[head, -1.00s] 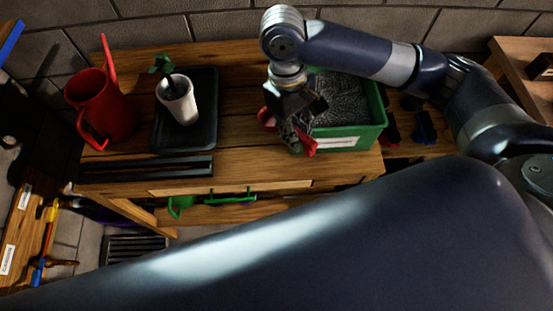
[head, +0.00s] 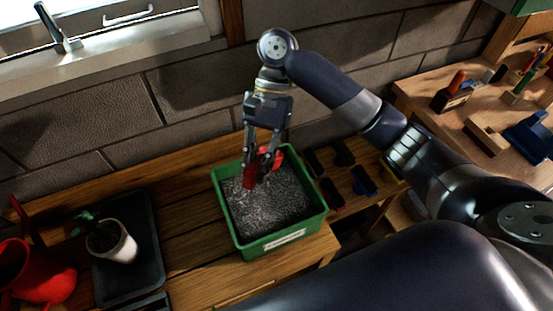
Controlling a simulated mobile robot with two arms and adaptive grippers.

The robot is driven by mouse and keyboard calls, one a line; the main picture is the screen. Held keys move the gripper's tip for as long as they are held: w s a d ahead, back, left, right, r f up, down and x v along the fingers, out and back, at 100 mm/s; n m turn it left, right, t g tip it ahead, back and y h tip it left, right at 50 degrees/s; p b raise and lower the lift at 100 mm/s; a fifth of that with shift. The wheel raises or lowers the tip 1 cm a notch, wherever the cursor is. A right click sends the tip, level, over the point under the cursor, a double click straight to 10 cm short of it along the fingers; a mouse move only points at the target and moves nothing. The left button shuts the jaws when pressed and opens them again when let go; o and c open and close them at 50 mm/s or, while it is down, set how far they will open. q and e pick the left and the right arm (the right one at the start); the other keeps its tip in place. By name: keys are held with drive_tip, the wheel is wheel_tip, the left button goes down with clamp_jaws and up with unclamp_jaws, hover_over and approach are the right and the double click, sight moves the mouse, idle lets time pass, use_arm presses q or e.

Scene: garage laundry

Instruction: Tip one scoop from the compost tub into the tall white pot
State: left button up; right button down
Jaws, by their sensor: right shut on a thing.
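The green compost tub (head: 315,224), with a white label on its front, stands on the wooden bench and holds dark, speckled compost (head: 268,212). My right gripper (head: 259,178) points down over the back part of the tub. My left gripper is not in view.
A red watering can (head: 40,275) stands left of the black tray (head: 147,215). Small dark, red and blue items (head: 362,181) lie right of the tub. The brick wall and window sill (head: 100,50) rise behind. Bare bench (head: 188,205) lies between tray and tub.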

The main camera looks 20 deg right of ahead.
sight(259, 155)
drive_tip(key=f+m+t+y+p, duration=0.1)
drive_tip(key=m+p, duration=0.1)
drive_tip(key=m, duration=0.1)
drive_tip(key=w+m+t+y+p, duration=0.1)
drive_tip(key=m+t+p, duration=0.1)
drive_tip(key=m, duration=0.1)
drive_tip(key=w+f+m+t+y+p, duration=0.1)
drive_tip(key=m+y+p, duration=0.1)
drive_tip(key=m, duration=0.1)
drive_tip(key=shift+w+a+f+t, duration=0.25)
drive_tip(key=shift+a+f+t, duration=0.05)
drive_tip(key=shift+a+t, duration=0.1)
drive_tip(key=shift+f+b, duration=0.8)
drive_tip(key=shift+f, duration=5.5)
drive_tip(key=shift+s+f, duration=0.15)
drive_tip(key=shift+f, duration=0.05)
drive_tip(key=shift+r, duration=0.1)
